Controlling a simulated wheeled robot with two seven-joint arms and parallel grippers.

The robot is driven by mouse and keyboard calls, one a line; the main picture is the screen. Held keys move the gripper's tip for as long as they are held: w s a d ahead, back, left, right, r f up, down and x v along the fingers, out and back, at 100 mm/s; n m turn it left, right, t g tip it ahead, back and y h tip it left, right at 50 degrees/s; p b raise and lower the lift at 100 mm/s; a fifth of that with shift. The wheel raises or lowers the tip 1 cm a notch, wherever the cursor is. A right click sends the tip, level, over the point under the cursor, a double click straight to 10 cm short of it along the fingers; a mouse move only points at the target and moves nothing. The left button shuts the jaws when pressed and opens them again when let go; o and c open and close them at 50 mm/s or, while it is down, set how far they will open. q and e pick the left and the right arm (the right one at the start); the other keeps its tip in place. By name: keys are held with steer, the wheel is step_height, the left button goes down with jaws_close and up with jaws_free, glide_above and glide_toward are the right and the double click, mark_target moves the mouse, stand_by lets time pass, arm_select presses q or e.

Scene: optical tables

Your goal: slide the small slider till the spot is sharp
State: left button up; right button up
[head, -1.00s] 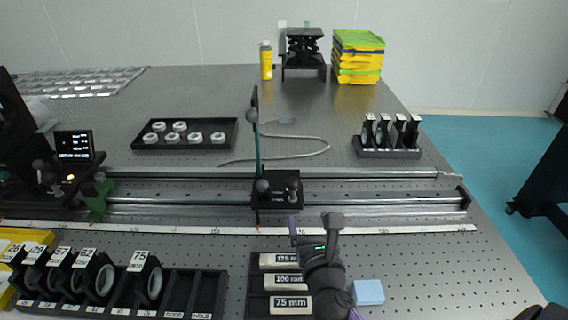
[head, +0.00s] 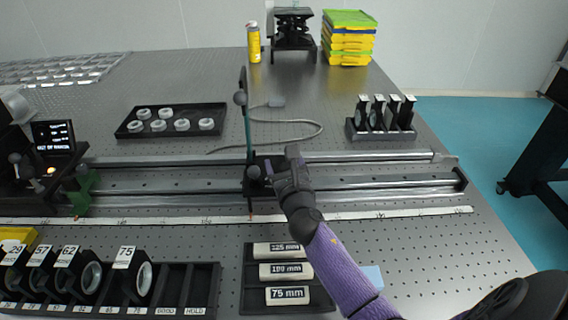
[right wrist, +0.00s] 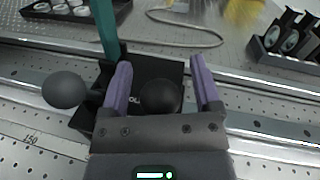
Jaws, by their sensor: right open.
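The small black slider (head: 258,182) sits on the rail (head: 370,180) and carries a tall thin green upright plate (head: 247,125). In the right wrist view the slider's black block (right wrist: 150,68) bears a round black knob (right wrist: 160,97); a second black ball (right wrist: 65,90) sticks out to the left. My right gripper (head: 279,163) is over the slider, and in its wrist view its open purple fingers (right wrist: 163,88) stand on either side of the knob, with gaps visible. The small screen (head: 52,136) at left seems to read "OUT OF RANGE". No spot can be made out. My left gripper is not in view.
A white ruler strip (head: 350,214) runs along the rail's front. A lens rack (head: 172,290) and a rack of labelled blocks (head: 250,290) stand in front. A tray of white rings (head: 215,109) and a holder with upright plates (head: 365,133) lie behind.

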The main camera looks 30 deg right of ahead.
jaws_close()
stand_by(0.3)
stand_by(0.3)
stand_by(0.7)
